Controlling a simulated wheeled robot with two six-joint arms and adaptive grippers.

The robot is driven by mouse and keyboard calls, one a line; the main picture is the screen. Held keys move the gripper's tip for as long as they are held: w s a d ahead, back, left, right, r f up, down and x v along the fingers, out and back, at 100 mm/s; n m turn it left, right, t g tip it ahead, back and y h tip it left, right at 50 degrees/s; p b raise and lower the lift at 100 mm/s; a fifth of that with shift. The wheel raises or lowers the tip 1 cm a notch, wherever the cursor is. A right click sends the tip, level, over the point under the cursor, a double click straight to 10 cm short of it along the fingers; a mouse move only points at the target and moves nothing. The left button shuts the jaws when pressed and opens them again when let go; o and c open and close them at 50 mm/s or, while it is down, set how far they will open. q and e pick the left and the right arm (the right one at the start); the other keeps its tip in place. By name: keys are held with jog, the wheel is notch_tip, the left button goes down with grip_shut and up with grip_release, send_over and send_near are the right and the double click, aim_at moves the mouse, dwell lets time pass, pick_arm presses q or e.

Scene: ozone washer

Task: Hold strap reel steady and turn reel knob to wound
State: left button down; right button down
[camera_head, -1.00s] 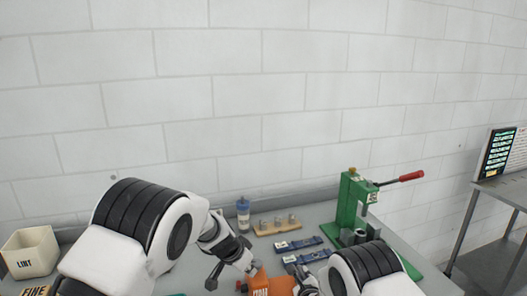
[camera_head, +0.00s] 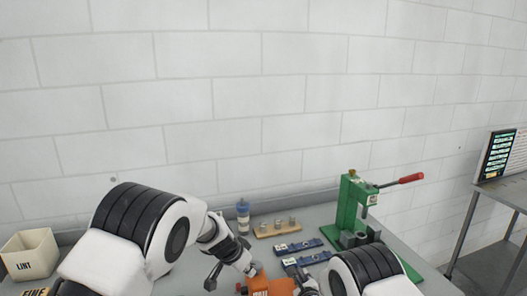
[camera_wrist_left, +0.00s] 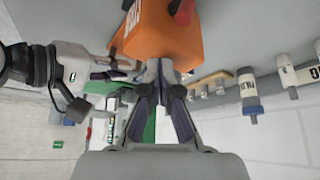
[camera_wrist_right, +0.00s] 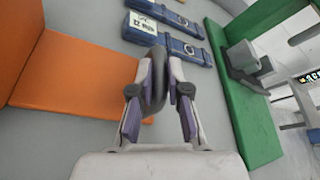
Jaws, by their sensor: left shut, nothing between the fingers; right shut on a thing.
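The orange strap reel (camera_head: 268,286) shows at the bottom edge of the head view, partly cut off.
Two blue strap pieces (camera_head: 298,248) lie behind the reel. A wooden block with pegs (camera_head: 276,230) and a blue-capped bottle (camera_head: 243,215) stand near the wall. A green press (camera_head: 350,205) with a red handle is at right. A LINT bin (camera_head: 28,256) is at far left.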

pick_arm(q)
jog(key=shift+w+a, duration=0.3)
jog(key=shift+a, duration=0.1)
jog(key=shift+w+a, duration=0.3)
jog(key=shift+w, duration=0.2)
jog(key=shift+a, duration=0.1)
notch_tip(320, 180, up, 6)
jog(key=shift+s+a, duration=0.25)
jog(key=shift+a, duration=0.05)
dwell(0.5)
jog(key=shift+d, duration=0.1)
